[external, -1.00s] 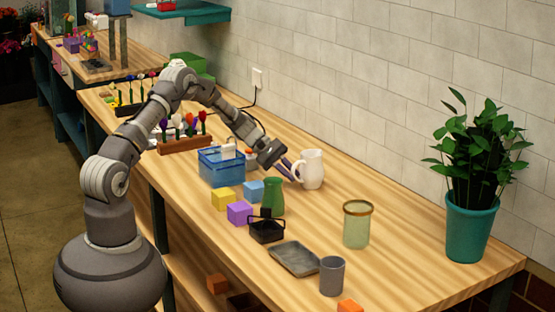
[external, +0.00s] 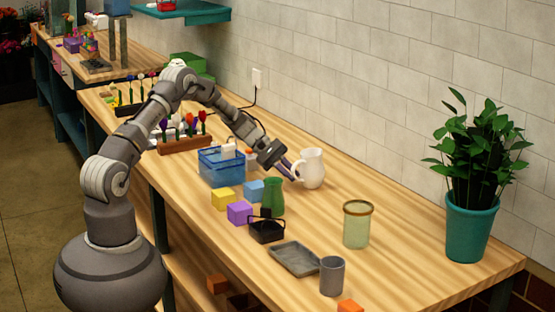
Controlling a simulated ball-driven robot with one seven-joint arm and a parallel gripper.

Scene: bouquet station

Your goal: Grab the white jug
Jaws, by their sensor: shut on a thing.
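The white jug (external: 313,168) stands upright on the wooden counter, right of the blue bin, with its handle facing left towards my gripper. My gripper (external: 292,173) is at the jug's left side, at the handle. It is shut on the handle, as far as this small view shows. The fingers partly cover the handle. The jug's base appears to rest on the counter.
A blue bin (external: 222,168) and a green vase (external: 273,196) stand close to my gripper. Yellow (external: 223,198), purple (external: 239,213) and blue (external: 253,190) blocks lie nearby. A glass jar (external: 357,225) stands in front. The counter right of the jug is clear.

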